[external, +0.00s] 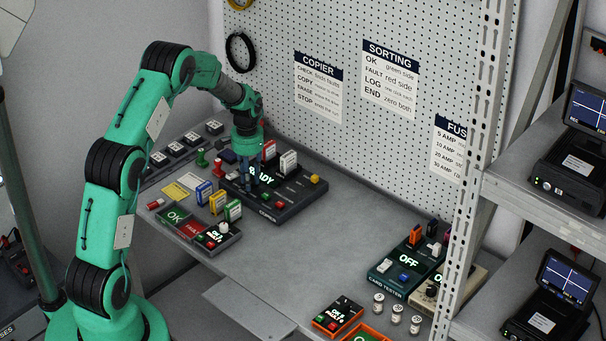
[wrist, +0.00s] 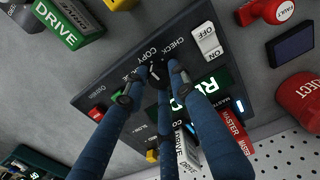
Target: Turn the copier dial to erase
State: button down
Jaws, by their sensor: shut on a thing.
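The copier (external: 285,212) is a dark box on the bench with a green lit display reading READY. In the wrist view its panel (wrist: 95,82) shows the dial (wrist: 156,72), a small dark knob with the words CHECK and COPY beside it. The lettering nearest the left finger is partly covered. My gripper (wrist: 155,80) has its dark blue fingers closed around the dial, pointing down at the panel. The external view shows my gripper (external: 250,178) low over the copier's left part. The fingers hide much of the knob, and I cannot tell which word its mark points to.
A white ON/OFF rocker (wrist: 208,45) sits close to the dial. Red master (wrist: 232,130) and white drive blocks stand in the copier's slots. The bench's middle (external: 320,240) is clear.

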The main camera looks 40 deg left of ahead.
jog(key=n, duration=0.3)
jog(key=shift+n, duration=2)
jog(key=c, duration=1.4)
grip_release()
jog(key=shift+c, duration=0.2)
jog(key=shift+r, duration=0.15)
notch_tip(320, 180, up, 12)
